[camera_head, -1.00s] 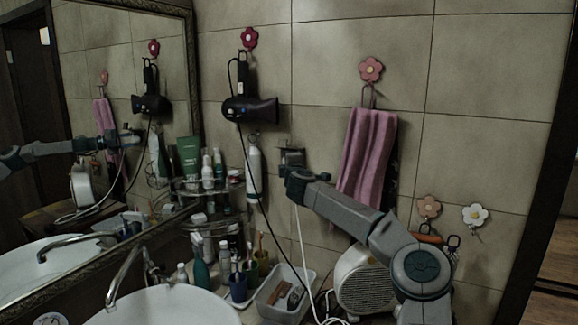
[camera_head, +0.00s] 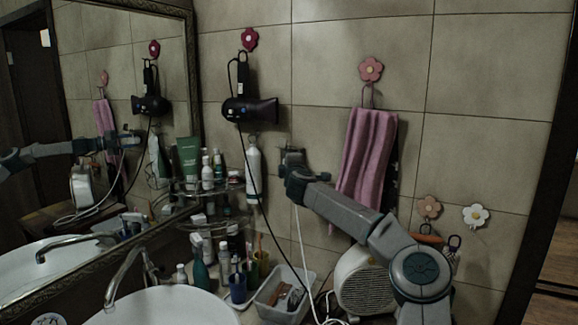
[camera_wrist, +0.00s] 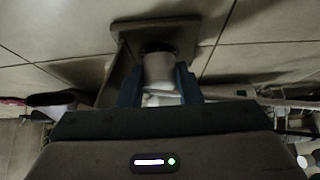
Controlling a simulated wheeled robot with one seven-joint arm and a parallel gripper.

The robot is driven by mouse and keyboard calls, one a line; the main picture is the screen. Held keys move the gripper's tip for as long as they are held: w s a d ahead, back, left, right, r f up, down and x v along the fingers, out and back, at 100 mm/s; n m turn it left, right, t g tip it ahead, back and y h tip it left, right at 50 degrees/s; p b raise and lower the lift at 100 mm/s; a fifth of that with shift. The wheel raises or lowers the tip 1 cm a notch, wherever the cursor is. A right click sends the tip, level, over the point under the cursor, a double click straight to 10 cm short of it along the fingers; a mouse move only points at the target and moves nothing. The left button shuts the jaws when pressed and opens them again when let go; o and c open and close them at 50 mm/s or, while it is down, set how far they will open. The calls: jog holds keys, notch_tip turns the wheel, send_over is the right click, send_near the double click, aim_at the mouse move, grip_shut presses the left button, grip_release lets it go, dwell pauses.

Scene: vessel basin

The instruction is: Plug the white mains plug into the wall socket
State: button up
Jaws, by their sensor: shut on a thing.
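The white mains plug (camera_wrist: 160,74) is gripped between the two fingers of my gripper (camera_wrist: 158,88) in the wrist view. Its front end lies over the dark round recess of the wall socket (camera_wrist: 124,62), whose square plate is on the tiled wall. I cannot tell how far the plug's front is inside the recess. In the head view my gripper (camera_head: 291,168) is up at the wall and hides most of the socket. The plug's white cord (camera_head: 303,245) hangs down from the gripper.
A pink towel (camera_head: 367,150) hangs just right of my gripper. A black hair dryer (camera_head: 250,108) and its cord hang to the left. Below are a white fan heater (camera_head: 363,280), a grey bin (camera_head: 271,303) and a corner shelf (camera_head: 209,186) with bottles.

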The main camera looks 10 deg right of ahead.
jog(key=shift+w+d, duration=0.25)
jog(key=shift+w, duration=0.15)
dwell(0.7)
jog(key=o, duration=1.1)
jog(key=shift+r, duration=0.15)
jog(key=shift+c, duration=0.2)
jog(key=shift+s+f+b, duration=0.3)
jog(key=shift+s+b, duration=0.1)
jog(key=shift+b, duration=0.15)
jog(key=s+b, duration=0.6)
jog(key=s, duration=0.7)
jog(key=shift+a, duration=0.2)
